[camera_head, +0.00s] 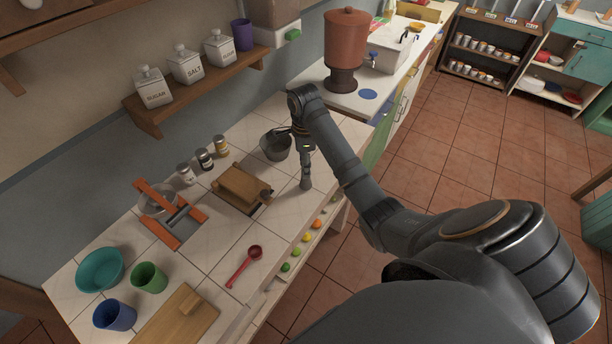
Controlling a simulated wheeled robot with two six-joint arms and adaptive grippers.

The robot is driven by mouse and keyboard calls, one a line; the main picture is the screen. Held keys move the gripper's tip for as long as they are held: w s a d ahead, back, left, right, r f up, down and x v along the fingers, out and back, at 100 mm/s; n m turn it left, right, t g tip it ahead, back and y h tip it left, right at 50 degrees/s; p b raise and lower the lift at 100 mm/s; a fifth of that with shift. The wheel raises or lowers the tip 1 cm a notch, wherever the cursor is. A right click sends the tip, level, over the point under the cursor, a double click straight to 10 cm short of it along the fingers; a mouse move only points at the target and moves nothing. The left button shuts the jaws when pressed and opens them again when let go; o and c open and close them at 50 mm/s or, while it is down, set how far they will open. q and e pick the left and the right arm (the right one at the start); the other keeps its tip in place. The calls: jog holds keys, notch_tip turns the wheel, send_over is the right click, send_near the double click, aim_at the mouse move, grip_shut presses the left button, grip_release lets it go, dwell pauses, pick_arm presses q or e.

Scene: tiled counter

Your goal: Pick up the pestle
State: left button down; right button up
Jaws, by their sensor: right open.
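A grey bowl that looks like a mortar (271,151) stands on the tiled counter left of my right gripper. A dark rod-like piece (280,131) shows at its rim. It may be the pestle, but it is too small and too close to my wrist to be sure. My right gripper (306,183) points down, just right of the bowl and apart from it, with its tips low over the tiles. It is seen edge-on, and nothing shows held in it. My left gripper is not in view.
A wooden press-like box (239,187), small jars (204,159) and an orange frame (180,213) stand to the left. A red ladle (245,264) lies nearer the front. A brown dispenser (345,48) stands behind. Bare tiles (290,205) lie in front of my gripper.

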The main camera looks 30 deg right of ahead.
jog(key=f, duration=0.1)
jog(key=f+b, duration=0.1)
jog(key=shift+s+d+f, duration=0.1)
jog(key=shift+d+f, duration=0.15)
jog(key=shift+f, duration=0.05)
jog(key=shift+f+p, duration=0.25)
jog(key=shift+p, duration=0.2)
jog(key=shift+w+f, duration=0.2)
jog(key=shift+f, duration=0.15)
jog(key=shift+s+a, duration=0.1)
jog(key=c, duration=1)
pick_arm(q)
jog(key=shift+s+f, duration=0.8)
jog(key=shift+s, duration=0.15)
pick_arm(e)
grip_shut()
